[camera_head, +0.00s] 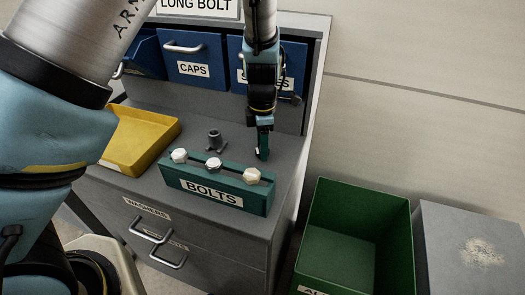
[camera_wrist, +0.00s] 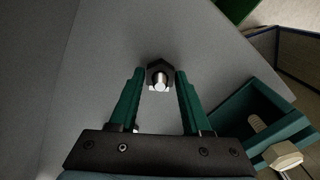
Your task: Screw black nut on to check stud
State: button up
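The black nut (camera_wrist: 153,68) is a dark hexagon around the bright end of a stud (camera_wrist: 160,84) in the wrist view. My gripper (camera_wrist: 160,72) has its green fingertips on either side of the nut, very close to its flats; whether they touch it I cannot tell. In the head view my gripper (camera_head: 262,153) points straight down, low over the grey worktop behind the right end of the bolts block. Nut and stud cannot be made out there. How far the nut sits on the stud is unclear.
The green BOLTS block (camera_head: 213,190) with white-headed bolts stands in front of my gripper. A dark stepped cylinder (camera_head: 215,141) and a yellow tray (camera_head: 140,138) are to the left. Blue drawers (camera_head: 195,58) stand behind. A green bin (camera_head: 345,255) is beyond the right edge.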

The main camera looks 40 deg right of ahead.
grip_shut()
jog(key=m, duration=0.9)
jog(key=shift+b, duration=0.35)
jog(key=m, duration=0.3)
jog(key=shift+m, duration=0.8)
jog(key=m, duration=0.5)
jog(key=shift+m, duration=0.3)
jog(key=m, duration=0.4)
jog(key=shift+f+m, duration=0.1)
jog(key=shift+m, duration=0.3)
